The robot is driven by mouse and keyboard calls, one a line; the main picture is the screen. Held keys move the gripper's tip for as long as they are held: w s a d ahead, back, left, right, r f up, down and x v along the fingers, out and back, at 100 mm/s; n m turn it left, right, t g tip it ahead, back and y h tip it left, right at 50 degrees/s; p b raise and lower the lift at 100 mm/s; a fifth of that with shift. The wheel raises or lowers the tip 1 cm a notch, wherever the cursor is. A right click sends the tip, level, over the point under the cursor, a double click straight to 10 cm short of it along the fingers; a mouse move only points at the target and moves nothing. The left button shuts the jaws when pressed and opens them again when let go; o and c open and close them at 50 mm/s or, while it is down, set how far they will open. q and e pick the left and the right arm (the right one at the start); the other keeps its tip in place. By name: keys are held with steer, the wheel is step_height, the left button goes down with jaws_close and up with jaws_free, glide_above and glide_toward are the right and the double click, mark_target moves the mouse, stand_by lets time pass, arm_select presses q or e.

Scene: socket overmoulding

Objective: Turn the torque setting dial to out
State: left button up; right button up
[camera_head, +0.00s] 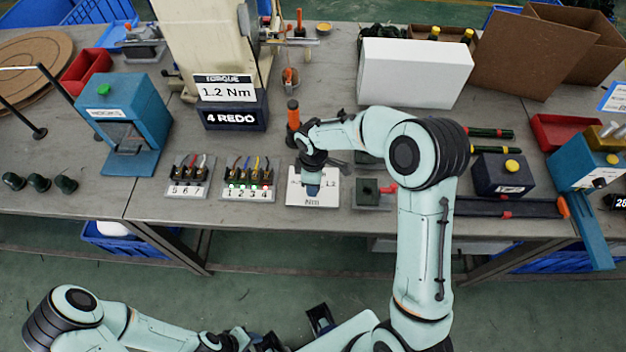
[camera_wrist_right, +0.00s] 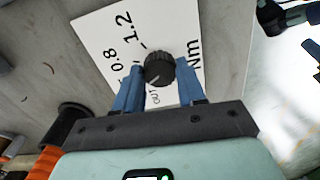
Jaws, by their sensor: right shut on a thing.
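The torque dial, a black ribbed knob (camera_wrist_right: 160,68), sits on a white plate (camera_wrist_right: 105,40) marked 0.8, 1.2, OUT and Nm. A pale mark on the knob appears to lie on the side facing OUT. My right gripper (camera_wrist_right: 161,66) has its blue fingers on both sides of the knob, shut on it. In the head view my right gripper (camera_head: 313,180) is over the white plate (camera_head: 328,197) and hides the knob. The torque display (camera_head: 226,88) reads 1.2 Nm. My left arm lies low at the bottom; its gripper (camera_head: 266,341) is unclear.
A sign below the display (camera_head: 236,118) reads 4 REDO. An orange-handled screwdriver (camera_head: 293,115) stands just behind my right gripper. Two connector blocks (camera_head: 248,193) are left of the plate, and a dark green fixture (camera_head: 370,193) is right of it.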

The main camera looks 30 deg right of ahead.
steer(key=n+p, duration=0.1)
steer(key=n, duration=0.2)
steer(key=shift+r+n, duration=0.15)
steer(key=shift+n, duration=0.25)
arm_select(q)
steer(key=shift+w+r+p, duration=0.4)
steer(key=shift+w+r, duration=0.05)
steer(key=shift+r, duration=0.4)
steer(key=shift+w+r+p, duration=0.35)
steer(key=shift+w+r, duration=0.1)
steer(key=shift+r, duration=0.35)
arm_select(e)
steer(key=shift+n, duration=1.9)
steer(key=o, duration=1.1)
steer(key=shift+c, duration=0.2)
arm_select(q)
steer(key=shift+w+r+p, duration=0.55)
steer(key=shift+r+p, duration=0.05)
steer(key=shift+r, duration=0.2)
arm_select(e)
step_height(320, 180, up, 13)
